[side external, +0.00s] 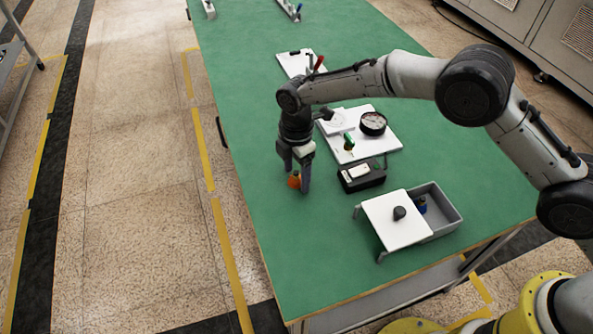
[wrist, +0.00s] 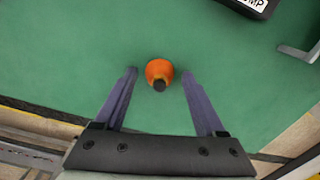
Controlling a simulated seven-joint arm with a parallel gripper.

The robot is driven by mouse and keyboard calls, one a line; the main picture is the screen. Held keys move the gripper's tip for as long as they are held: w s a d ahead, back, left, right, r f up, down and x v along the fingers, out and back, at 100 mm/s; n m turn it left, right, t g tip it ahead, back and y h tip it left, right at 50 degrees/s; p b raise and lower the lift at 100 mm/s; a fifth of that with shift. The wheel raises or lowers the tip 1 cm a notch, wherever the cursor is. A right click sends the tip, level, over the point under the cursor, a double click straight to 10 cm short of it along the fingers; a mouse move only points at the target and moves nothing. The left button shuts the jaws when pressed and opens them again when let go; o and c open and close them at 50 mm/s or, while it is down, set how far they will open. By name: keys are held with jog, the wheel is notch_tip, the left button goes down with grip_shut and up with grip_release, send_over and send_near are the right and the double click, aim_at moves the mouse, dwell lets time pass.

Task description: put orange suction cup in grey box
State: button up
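The orange suction cup (wrist: 158,71) sits on the green table, with a dark stub on it. It also shows in the side view (side external: 294,181) between the fingers. My gripper (wrist: 159,73) is open, pointing down, with one finger on each side of the cup; gaps show on both sides. In the side view my gripper (side external: 299,186) is low over the table near its left edge. The grey box (side external: 447,208) stands at the table's near right, partly covered by a white board with a dark knob. A blue item (side external: 422,205) is inside it.
The white board (side external: 385,212) on legs stands over the box's left part. A black pump case (side external: 362,176) is between my gripper and the box. A white panel (side external: 382,152) with a gauge (side external: 373,123) and a green-handled item (side external: 349,141) lies behind. Table left of the board is clear.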

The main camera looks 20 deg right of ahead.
notch_tip(320, 180, up, 14)
jog(key=shift+s+d, duration=0.2)
dwell(0.4)
jog(key=shift+f, duration=0.1)
